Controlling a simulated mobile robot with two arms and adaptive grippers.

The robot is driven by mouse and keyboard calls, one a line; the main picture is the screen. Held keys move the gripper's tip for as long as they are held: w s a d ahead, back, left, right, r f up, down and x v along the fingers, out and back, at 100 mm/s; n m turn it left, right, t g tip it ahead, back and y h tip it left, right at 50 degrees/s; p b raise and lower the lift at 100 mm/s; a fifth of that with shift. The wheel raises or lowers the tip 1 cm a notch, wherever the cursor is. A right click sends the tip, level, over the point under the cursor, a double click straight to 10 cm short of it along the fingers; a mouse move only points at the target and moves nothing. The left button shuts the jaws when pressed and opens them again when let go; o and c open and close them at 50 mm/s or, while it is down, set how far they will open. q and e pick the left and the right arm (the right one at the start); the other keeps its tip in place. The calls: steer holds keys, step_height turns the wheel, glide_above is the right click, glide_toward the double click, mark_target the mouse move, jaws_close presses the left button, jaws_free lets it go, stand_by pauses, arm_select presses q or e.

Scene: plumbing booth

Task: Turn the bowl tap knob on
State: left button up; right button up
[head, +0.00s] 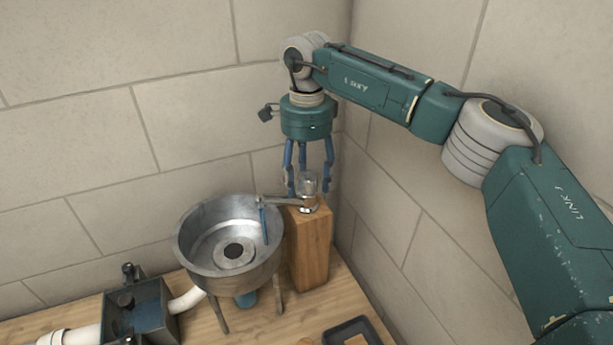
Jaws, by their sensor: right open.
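The bowl tap knob (307,184) is a small clear-looking cap on top of the tap, which sits on a wooden block (311,248). The tap's spout (277,201) reaches left over the metal bowl (190,251). A thin blue stream (264,224) shows below the spout's end, inside the bowl. My right gripper (310,189) points down from above with its blue fingers open, spread on both sides of the knob. I cannot tell whether the fingers touch it. My left gripper is not in view.
A dark box with blue inside (152,305) and white pipes (188,299) stands at the lower left. A dark tray (349,331) lies at the front on the wooden table (340,296). Tiled walls (180,60) close in the corner behind and to the right.

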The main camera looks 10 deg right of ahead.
mark_target(307, 175)
step_height(307, 175, up, 12)
stand_by(0.5)
